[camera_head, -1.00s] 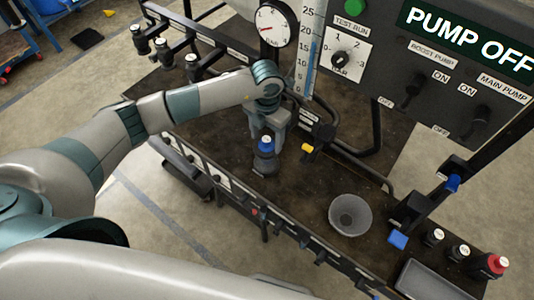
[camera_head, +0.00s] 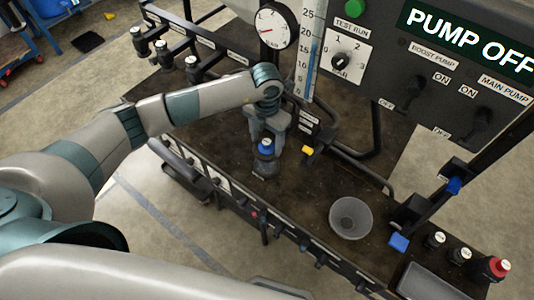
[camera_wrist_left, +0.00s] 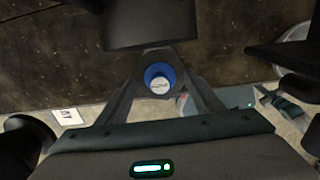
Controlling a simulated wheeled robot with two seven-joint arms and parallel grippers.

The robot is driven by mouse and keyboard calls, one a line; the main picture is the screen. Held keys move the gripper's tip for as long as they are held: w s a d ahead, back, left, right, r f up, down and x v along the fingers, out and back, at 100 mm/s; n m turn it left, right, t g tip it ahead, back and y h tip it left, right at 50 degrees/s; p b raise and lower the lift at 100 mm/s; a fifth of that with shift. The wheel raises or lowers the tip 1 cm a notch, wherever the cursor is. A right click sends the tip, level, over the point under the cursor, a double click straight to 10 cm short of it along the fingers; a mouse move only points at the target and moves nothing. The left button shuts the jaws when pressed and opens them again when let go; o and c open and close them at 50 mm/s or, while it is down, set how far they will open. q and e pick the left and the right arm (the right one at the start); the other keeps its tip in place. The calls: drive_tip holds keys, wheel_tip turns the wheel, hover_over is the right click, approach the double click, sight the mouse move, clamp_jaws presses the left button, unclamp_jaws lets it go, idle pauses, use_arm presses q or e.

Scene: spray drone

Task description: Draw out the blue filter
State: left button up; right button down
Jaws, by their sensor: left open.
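The blue filter (camera_head: 265,147) has a blue cap on a dark round body and stands upright at the front edge of the dark bench. In the left wrist view its blue ring with a pale centre (camera_wrist_left: 160,79) sits at the tips of the fingers. My left gripper (camera_head: 267,136) comes down over it from above, its fingers (camera_wrist_left: 160,88) open on either side of the cap. I cannot tell whether either finger touches it. My right gripper is not in view.
A grey bowl (camera_head: 350,217) stands to the right on the bench. A yellow-handled valve (camera_head: 308,150) and pipes are close to the gripper's right. A gauge (camera_head: 272,24) and the control panel (camera_head: 440,65) rise behind. Small bottles (camera_head: 460,256) stand at the far right.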

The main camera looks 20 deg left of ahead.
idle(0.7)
use_arm(q)
drive_tip(key=c, duration=1.4)
drive_tip(key=shift+c, duration=0.2)
drive_tip(key=shift+r, duration=0.15)
drive_tip(key=shift+r+p, duration=0.3)
drive_tip(key=shift+r, duration=0.4)
drive_tip(key=shift+r+p, duration=1.1)
drive_tip(key=shift+r, duration=1)
drive_tip(key=shift+r, duration=0.3)
